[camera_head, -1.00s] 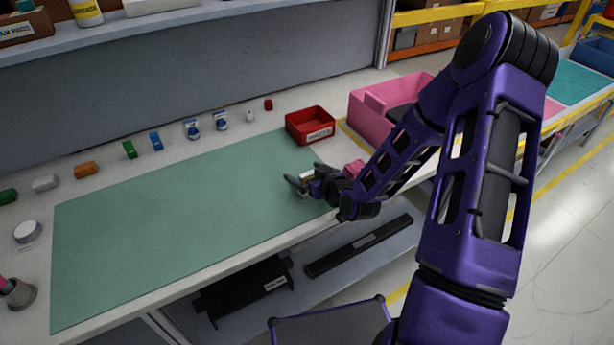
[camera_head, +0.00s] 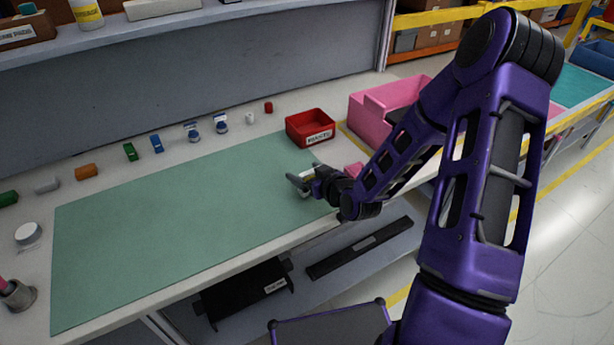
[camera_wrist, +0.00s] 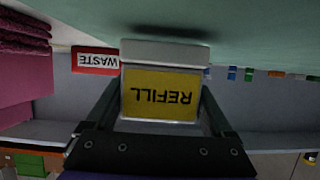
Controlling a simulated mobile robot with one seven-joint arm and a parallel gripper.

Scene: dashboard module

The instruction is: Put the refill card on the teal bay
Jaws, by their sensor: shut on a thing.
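The refill card (camera_wrist: 161,94) is a white block with a yellow face reading REFILL, upside down in the wrist view. My gripper (camera_wrist: 161,105) is shut on it, with a dark finger at each side. In the head view my gripper (camera_head: 308,182) is over the right part of the green mat, and the card is mostly hidden there. The wrist view shows a shadow on the mat apart from the card, so it appears held just above the surface. A teal surface (camera_head: 583,84), which looks like the teal bay, lies at the far right on another table, partly behind my arm.
A red waste bin (camera_head: 310,127) stands behind my gripper, and a pink bin (camera_head: 377,111) stands right of it. Several small items line the mat's back edge. The green mat (camera_head: 170,220) is clear to the left. A shelf (camera_head: 240,22) overhangs the back.

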